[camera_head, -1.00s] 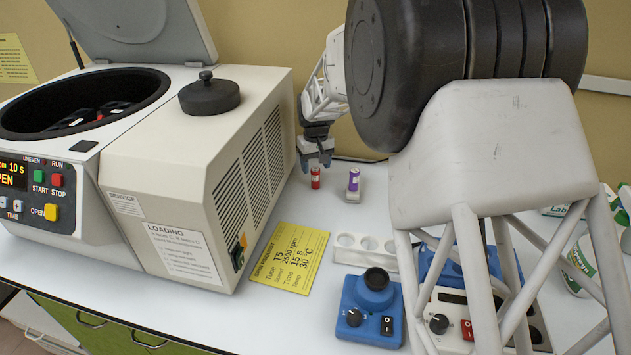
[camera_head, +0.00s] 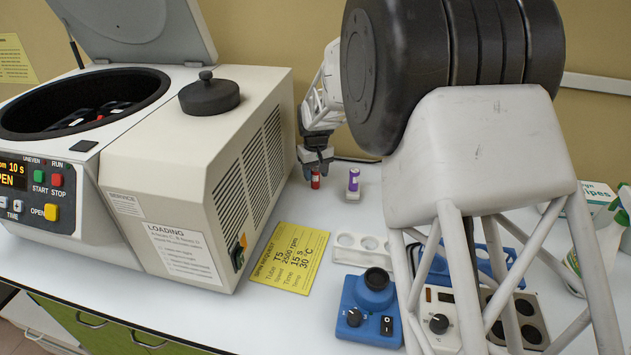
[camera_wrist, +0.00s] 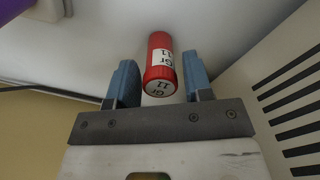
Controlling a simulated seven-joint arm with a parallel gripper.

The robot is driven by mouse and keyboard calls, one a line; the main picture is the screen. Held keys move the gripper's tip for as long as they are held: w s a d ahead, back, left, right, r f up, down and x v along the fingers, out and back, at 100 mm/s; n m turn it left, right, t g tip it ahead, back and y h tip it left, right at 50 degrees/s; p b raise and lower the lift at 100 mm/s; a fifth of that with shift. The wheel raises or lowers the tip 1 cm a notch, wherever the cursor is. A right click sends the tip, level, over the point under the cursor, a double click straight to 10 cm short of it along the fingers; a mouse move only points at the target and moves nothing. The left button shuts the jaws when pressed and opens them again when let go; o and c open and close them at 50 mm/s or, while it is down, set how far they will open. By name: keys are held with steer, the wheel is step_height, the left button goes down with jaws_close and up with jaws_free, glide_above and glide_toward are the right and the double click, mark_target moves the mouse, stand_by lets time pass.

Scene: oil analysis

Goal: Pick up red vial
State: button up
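The red vial (camera_head: 315,180) stands on the white bench just right of the centrifuge, and my gripper (camera_head: 316,166) is lowered over its top. The vial's lower end points away from the wrist camera.
A purple vial (camera_head: 353,182) stands in a small holder close to the right of the red one. The centrifuge (camera_head: 200,170) stands close on the left with its lid open. A white rack (camera_head: 362,247), a blue device (camera_head: 370,308) and a yellow card (camera_head: 290,257) lie nearer the front.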

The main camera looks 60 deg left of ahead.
mark_target(316, 170)
steer(key=c, duration=0.6)
steer(key=shift+r, duration=0.15)
steer(key=shift+c, duration=0.2)
steer(key=shift+r, duration=0.8)
steer(key=shift+d+r, duration=0.15)
steer(key=shift+r, duration=0.75)
steer(key=s+d, duration=0.3)
steer(key=d, duration=0.4)
steer(key=s+d+r, duration=0.1)
steer(key=s+d, duration=0.2)
steer(key=d, duration=0.4)
steer(key=shift+s+d+r, duration=0.15)
steer(key=shift+s+d, duration=0.05)
